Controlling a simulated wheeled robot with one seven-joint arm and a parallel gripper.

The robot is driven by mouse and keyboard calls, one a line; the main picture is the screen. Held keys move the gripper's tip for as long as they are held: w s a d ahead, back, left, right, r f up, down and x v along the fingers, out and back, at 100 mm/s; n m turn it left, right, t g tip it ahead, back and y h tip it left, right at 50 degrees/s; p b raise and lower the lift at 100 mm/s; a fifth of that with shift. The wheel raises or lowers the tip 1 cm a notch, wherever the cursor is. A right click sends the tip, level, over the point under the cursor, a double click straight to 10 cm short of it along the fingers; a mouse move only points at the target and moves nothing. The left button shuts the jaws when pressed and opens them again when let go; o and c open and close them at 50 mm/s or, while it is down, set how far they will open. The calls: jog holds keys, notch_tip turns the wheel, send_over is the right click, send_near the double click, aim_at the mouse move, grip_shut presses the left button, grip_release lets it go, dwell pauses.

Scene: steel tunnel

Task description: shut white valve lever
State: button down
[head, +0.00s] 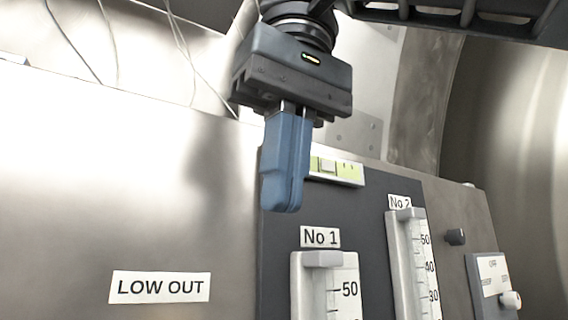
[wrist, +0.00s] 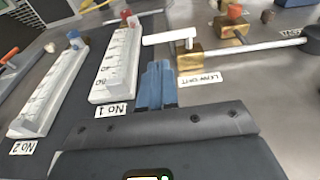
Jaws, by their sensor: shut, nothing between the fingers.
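The white valve lever (wrist: 168,38) shows in the wrist view, sticking out to the left from a brass valve body (wrist: 190,56) on the steel panel. The LOW OUT label (wrist: 199,82) lies beside that valve and also shows in the head view (head: 160,287). My gripper (wrist: 155,66) has its blue fingers together and empty. In the wrist view the fingertips appear just below the lever; I cannot tell whether they touch it. In the head view my gripper (head: 283,207) points down in front of the dark panel, above the No 1 label. The lever is not visible there.
Flow gauges No 1 (wrist: 117,62) and No 2 (wrist: 50,92) stand out left of the valve. A second brass valve (wrist: 232,30) with an orange top and a pale rod ending in a dark knob (wrist: 311,40) are to the right. Bare steel panel (head: 120,190) is at left.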

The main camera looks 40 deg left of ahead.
notch_tip(320, 180, down, 10)
jog(key=a+p, duration=0.1)
jog(key=shift+w+a, duration=0.3)
jog(key=shift+a, duration=0.1)
